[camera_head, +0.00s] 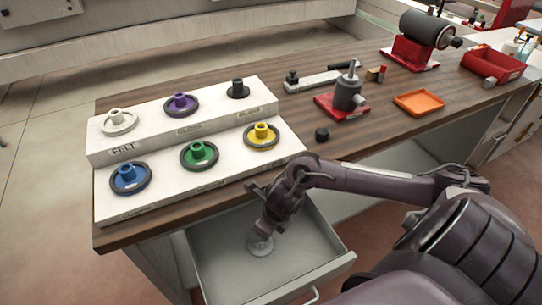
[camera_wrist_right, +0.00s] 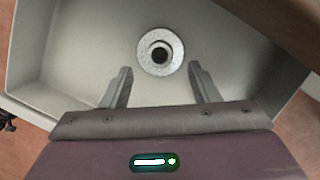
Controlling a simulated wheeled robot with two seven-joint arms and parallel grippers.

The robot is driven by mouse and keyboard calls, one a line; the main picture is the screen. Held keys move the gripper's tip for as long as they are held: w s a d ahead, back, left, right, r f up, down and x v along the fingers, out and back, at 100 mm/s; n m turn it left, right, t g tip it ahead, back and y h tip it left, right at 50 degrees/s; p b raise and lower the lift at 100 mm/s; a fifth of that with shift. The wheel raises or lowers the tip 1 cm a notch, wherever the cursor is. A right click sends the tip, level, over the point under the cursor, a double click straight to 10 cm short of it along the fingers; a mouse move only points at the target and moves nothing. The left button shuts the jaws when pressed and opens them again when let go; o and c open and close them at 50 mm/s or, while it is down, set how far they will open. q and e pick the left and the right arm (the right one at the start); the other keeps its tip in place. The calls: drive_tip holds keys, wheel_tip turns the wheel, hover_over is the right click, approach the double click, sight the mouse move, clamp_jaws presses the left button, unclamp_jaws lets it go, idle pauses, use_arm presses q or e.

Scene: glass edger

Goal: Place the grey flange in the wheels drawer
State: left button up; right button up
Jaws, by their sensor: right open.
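The grey flange (camera_head: 261,246) is a round speckled disc with a raised hub and a dark centre hole. It lies on the floor of the open drawer (camera_head: 318,247) under the bench. In the right wrist view the flange (camera_wrist_right: 160,51) is just beyond my right gripper (camera_wrist_right: 163,72), whose two fingers are spread apart with nothing between them. In the head view my right arm reaches down into the drawer, and its hand partly covers the flange. My left gripper is not in view. No drawer label is readable.
A white stepped rack (camera_head: 215,195) holds several coloured wheels on the wooden bench. A red-based fixture (camera_head: 347,95), a small black cylinder (camera_head: 322,134), an orange tray (camera_head: 419,102) and a red bin (camera_head: 493,64) stand to the right. The drawer is otherwise empty.

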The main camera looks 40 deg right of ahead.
drive_tip(key=v, duration=0.7)
drive_tip(key=shift+r, duration=0.4)
drive_tip(key=shift+s, duration=0.15)
